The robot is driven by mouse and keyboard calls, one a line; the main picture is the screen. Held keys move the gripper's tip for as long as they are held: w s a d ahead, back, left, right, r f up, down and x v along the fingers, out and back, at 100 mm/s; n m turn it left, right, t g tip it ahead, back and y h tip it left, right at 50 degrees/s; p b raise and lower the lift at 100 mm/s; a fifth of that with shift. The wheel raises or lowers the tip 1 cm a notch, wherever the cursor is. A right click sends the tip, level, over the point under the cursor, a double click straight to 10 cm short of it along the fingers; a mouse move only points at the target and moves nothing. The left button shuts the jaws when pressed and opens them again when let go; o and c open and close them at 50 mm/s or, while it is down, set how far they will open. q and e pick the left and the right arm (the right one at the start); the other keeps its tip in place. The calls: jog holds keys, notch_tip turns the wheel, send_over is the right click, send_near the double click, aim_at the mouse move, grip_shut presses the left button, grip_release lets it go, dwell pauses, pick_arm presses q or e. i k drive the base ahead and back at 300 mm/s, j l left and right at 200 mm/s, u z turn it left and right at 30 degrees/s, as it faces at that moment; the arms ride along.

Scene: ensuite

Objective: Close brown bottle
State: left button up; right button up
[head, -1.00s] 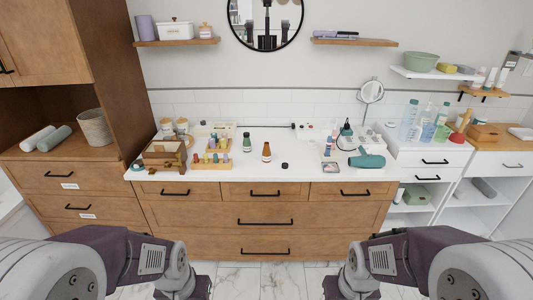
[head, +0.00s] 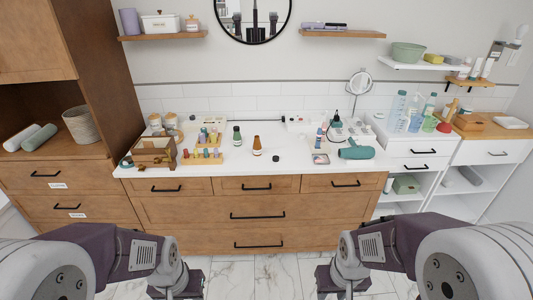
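The brown bottle (head: 257,147) stands upright near the middle of the white counter (head: 228,170). It has a pale label, and no dark cap shows on its neck. A small round black cap (head: 276,158) lies on the counter to the right of the bottle, apart from it. My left gripper (head: 177,289) and my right gripper (head: 342,284) are low in front of the drawers, well away from the bottle and cap. Both are partly hidden by my arms and cut by the picture's bottom edge. Their finger opening cannot be made out.
A green bottle (head: 237,136) stands left of the brown one. A wooden stand (head: 202,160) with small bottles and a wooden box (head: 154,151) are further left. A teal hair dryer (head: 356,152) lies to the right. The counter's front edge by the cap is clear.

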aim_at(258, 147)
jog(key=i+j, duration=0.25)
jog(key=i, duration=0.25)
jog(key=i+j, duration=0.25)
jog(key=i, duration=0.25)
jog(key=i+j+z, duration=0.1)
jog(key=i+j, duration=0.2)
jog(key=i, duration=0.2)
jog(key=i+j, duration=0.3)
jog(key=i, duration=0.15)
